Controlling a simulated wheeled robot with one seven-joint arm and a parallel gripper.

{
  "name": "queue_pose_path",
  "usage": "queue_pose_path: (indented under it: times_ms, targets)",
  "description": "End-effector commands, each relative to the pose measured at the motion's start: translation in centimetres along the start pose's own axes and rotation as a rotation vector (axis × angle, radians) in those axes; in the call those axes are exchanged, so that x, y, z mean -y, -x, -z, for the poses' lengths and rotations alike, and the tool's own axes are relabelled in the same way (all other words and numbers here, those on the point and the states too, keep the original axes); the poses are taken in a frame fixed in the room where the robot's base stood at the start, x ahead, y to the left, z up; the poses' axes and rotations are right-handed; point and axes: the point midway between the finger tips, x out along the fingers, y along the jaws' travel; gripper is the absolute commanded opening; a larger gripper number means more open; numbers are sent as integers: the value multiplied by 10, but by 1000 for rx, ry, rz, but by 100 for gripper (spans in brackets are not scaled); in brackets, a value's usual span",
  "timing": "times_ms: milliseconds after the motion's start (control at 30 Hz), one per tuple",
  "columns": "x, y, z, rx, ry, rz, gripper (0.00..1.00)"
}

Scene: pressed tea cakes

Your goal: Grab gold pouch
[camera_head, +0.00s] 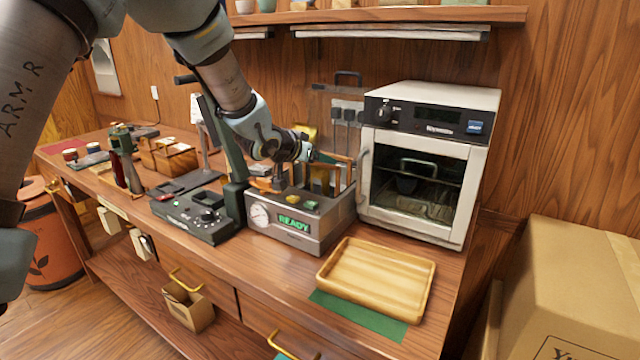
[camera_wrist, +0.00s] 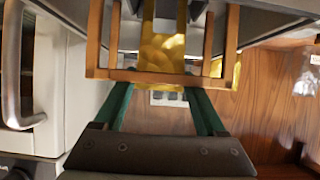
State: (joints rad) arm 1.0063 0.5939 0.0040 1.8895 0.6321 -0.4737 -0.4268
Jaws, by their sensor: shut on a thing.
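The gold pouch (camera_head: 309,131) shows as a small gold patch behind my gripper (camera_head: 318,157) in the head view. In the wrist view, shiny gold parts of the pouch (camera_wrist: 163,52) lie behind and between the bars of a wooden frame (camera_wrist: 150,76). The green fingers of my gripper (camera_wrist: 170,105) reach past the frame, one on each side of the gold. My gripper is shut on the pouch with the fingers fairly wide apart; the contact itself is partly hidden by the frame.
A grey machine with a READY display (camera_head: 290,232) stands below my gripper. A white oven (camera_head: 480,105) is close on the right. An empty wooden tray (camera_head: 335,290) lies on a green mat (camera_head: 385,327) in front. A black control box (camera_head: 195,224) is left, and a shelf (camera_head: 400,15) hangs above.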

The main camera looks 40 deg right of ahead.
Motion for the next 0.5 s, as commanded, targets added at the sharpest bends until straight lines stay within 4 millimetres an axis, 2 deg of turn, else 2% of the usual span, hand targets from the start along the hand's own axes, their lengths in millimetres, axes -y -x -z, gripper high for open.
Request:
queue_pose_path:
  times_ms: [67,367,500]
  targets:
    - [0,0,0,0,0,0,35]
    - [0,0,0,0,0,0,1]
    - [0,0,0,0,0,0,0]
